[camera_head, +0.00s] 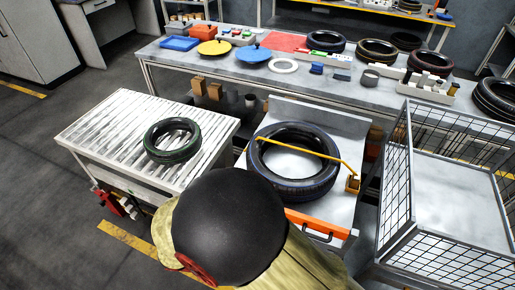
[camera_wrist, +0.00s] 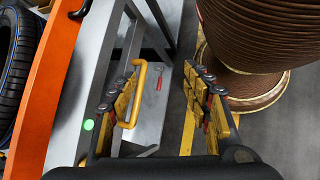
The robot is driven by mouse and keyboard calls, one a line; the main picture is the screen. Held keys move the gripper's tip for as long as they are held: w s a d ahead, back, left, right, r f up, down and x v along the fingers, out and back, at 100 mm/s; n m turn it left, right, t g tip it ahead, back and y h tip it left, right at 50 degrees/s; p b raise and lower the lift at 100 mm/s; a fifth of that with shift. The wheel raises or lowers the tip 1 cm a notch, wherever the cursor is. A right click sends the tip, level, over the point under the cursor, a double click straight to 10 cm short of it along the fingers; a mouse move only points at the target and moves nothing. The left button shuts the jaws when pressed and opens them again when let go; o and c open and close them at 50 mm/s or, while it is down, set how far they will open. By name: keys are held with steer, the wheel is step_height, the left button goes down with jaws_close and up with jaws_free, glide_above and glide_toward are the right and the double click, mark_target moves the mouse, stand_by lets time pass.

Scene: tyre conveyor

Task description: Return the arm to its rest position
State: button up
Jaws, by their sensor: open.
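My gripper (camera_wrist: 168,98) is open in the wrist view, with its two yellow-padded fingers apart. No held object shows between them; grey metal framing and dark floor show beyond. In the head view, the gripper is hidden and my arm fills the bottom middle. A blue-marked tyre (camera_head: 262,165) lies on a grey metal stand (camera_head: 348,128) just beyond the arm, with a yellow bar (camera_head: 305,143) across it. The stand's orange front (camera_head: 300,218) also shows along the left of the wrist view (camera_wrist: 48,80), apart from my fingers.
A green-marked tyre (camera_head: 149,146) lies on the roller conveyor (camera_head: 100,115) at left. A wire cage (camera_head: 393,190) stands close at right. A long workbench (camera_head: 165,58) behind holds several tyres, trays and discs. Open floor (camera_head: 40,190) shows at far left.

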steer(key=d+r+m+t+y, duration=0.1)
steer(key=d+r+m+y, duration=0.2)
steer(key=r, duration=0.7)
steer(key=d+r+m+t+y, duration=0.1)
steer(key=d+r+m+y, duration=0.1)
steer(key=d+r+m, duration=0.5)
steer(key=d+r+m+t+y, duration=0.2)
steer(key=d+r+m+y, duration=0.1)
steer(key=d+r, duration=0.7)
step_height(320, 180, up, 3)
steer(key=shift+d+r+m+y, duration=0.1)
steer(key=shift+d+m+y, duration=0.15)
steer(key=shift+m, duration=0.65)
steer(key=shift+w+a, duration=0.1)
